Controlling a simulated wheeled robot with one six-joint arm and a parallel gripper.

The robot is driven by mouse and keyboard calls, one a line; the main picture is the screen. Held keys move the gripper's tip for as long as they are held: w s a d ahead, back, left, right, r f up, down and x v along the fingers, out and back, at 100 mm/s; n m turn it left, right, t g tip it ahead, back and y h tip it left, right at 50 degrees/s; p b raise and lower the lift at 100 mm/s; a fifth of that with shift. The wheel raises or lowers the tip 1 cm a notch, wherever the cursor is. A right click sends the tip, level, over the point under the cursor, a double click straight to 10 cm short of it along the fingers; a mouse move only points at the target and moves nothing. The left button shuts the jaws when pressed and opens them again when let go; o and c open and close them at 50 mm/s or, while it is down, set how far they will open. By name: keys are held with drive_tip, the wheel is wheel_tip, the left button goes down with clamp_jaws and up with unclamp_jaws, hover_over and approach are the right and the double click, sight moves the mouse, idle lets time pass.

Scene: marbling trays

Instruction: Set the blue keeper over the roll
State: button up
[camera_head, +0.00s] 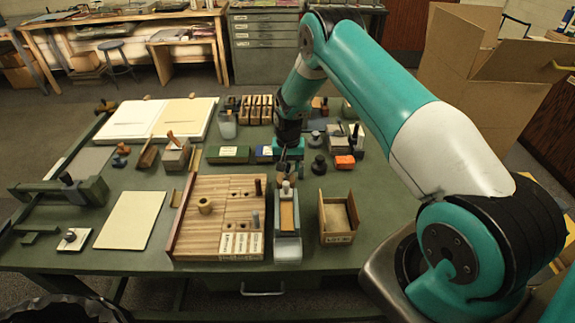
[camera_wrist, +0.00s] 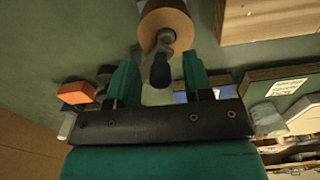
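My gripper (camera_head: 287,158) points down over the back middle of the green table. In the wrist view its two teal fingers (camera_wrist: 160,82) stand apart. A black knob on a grey stem shows between them, clear of both fingers. The stem rises from a tan round roll (camera_wrist: 177,14), cut by the top edge. Blue also shows behind the right finger in the wrist view (camera_wrist: 180,97).
A green box (camera_head: 229,154) lies left of the blue block. An orange block (camera_head: 345,162) and dark knobs stand to the right. A wooden pegboard (camera_head: 225,190), a narrow grey tray (camera_head: 288,247) and an open wooden box (camera_head: 338,238) sit in front.

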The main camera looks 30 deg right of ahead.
wheel_tip(320, 180, up, 17)
drive_tip(key=b, duration=0.4)
drive_tip(key=shift+r, duration=0.2)
idle(0.3)
drive_tip(key=s+a+r+n+y, duration=0.2)
drive_tip(key=s+a+r+n, duration=0.4)
drive_tip(key=s+a+r, duration=0.65)
drive_tip(key=s+a+r+n+y, duration=0.1)
drive_tip(key=s+a+n, duration=0.2)
drive_tip(key=s, duration=0.7)
drive_tip(key=s+a+n+y, duration=0.1)
drive_tip(key=s+a+n, duration=0.3)
drive_tip(key=s+a, duration=0.3)
drive_tip(key=s, duration=0.4)
drive_tip(key=shift+s+a+r+n, duration=0.2)
drive_tip(key=shift+r+n, duration=0.1)
drive_tip(key=shift+r, duration=0.1)
